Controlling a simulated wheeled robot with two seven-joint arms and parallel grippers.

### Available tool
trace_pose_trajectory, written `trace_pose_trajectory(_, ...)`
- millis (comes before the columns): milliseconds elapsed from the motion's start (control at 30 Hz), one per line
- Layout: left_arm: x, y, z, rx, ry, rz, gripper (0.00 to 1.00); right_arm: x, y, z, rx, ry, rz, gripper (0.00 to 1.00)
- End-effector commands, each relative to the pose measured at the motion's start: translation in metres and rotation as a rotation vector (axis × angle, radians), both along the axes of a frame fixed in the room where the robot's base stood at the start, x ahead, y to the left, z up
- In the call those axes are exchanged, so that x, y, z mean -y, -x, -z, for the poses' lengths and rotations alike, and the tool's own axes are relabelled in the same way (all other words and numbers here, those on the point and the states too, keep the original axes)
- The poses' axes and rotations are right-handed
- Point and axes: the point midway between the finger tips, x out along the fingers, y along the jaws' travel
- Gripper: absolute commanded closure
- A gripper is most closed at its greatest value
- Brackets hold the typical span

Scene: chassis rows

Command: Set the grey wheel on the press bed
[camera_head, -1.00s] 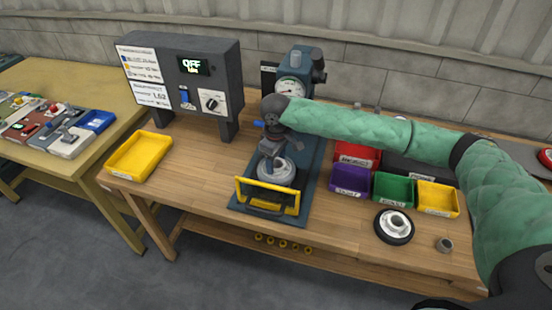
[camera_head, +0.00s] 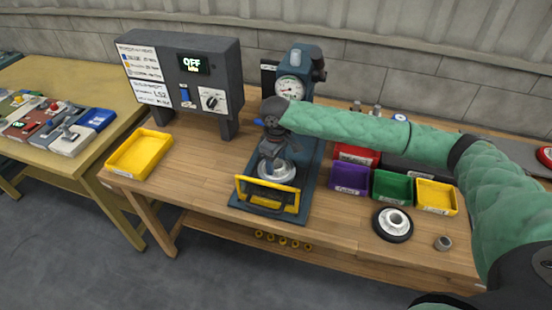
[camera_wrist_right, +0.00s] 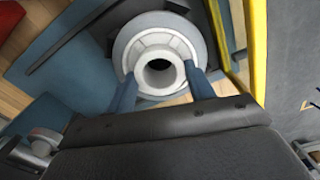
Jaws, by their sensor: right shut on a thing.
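The grey wheel (camera_head: 278,172), a pale disc with a raised hollow hub, is over the blue press bed (camera_head: 311,165), behind the yellow-framed guard. My right gripper (camera_head: 272,153) is above it, pointing down, shut on its hub. In the right wrist view, the two blue fingers (camera_wrist_right: 162,88) sit on either side of the hub of the grey wheel (camera_wrist_right: 127,50). I cannot tell whether the wheel's underside touches the bed. My left gripper is not in view.
The yellow-framed guard (camera_head: 240,190) stands at the bed's front. The press with its gauge (camera_head: 291,88) is behind. A control box (camera_head: 212,80) reads OFF. Coloured bins (camera_head: 392,187), a black-tyred wheel (camera_head: 392,225) and a small grey ring (camera_head: 443,243) lie to the right. A yellow tray (camera_head: 138,154) is left.

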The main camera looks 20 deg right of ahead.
Motion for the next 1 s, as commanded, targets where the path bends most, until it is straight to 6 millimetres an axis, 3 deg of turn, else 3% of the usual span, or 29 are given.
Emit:
trace_pose_trajectory(333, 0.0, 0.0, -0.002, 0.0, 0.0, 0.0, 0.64, 0.0, 0.0, 0.002, 0.001, 0.0, 0.0, 0.81)
trace_pose_trajectory(367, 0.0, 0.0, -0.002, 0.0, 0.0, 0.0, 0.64, 0.0, 0.0, 0.002, 0.001, 0.0, 0.0, 0.43)
trace_pose_trajectory(467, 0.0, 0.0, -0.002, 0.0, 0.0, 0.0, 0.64, 0.0, 0.0, 0.002, 0.001, 0.0, 0.0, 0.23)
trace_pose_trajectory(800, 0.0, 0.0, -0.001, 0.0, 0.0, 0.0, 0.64, 0.0, 0.0, 0.001, 0.0, 0.0, 0.0, 0.21)
trace_pose_trajectory(1000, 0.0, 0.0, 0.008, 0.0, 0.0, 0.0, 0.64, 0.0, -0.001, -0.019, 0.004, 0.0, 0.0, 0.21)
